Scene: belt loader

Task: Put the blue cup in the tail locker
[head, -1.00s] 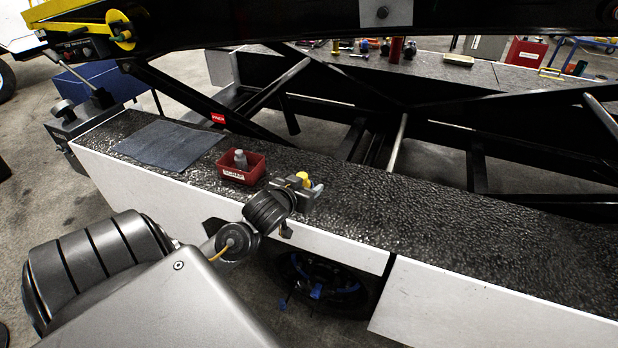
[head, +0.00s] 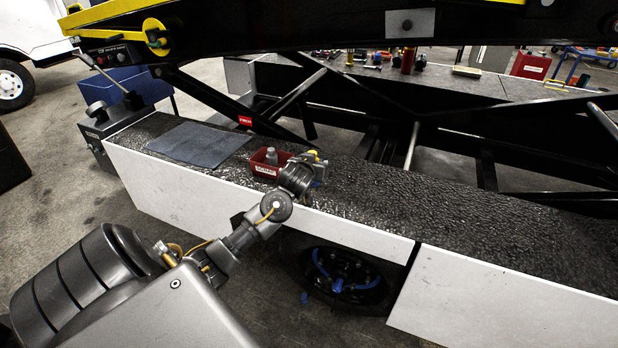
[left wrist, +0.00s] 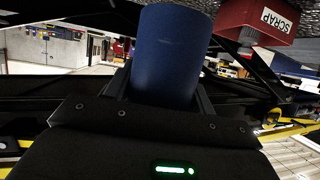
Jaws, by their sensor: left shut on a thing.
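My left gripper (head: 318,166) is over the near edge of the black textured deck (head: 400,200), just right of a red bin. In the left wrist view, the blue cup (left wrist: 170,55) stands between the fingers of the left gripper (left wrist: 160,95), which is shut on it. The cup is mostly hidden by the gripper and wrist in the head view. I cannot pick out a tail locker by any label. My right gripper is in neither view.
The red bin (head: 268,160) holds a grey item and reads SCRAP in the left wrist view (left wrist: 256,22). A grey mat (head: 200,143) lies left of it. Black struts (head: 295,95) rise behind the deck. A blue box (head: 140,84) is at the left. The deck's right part is clear.

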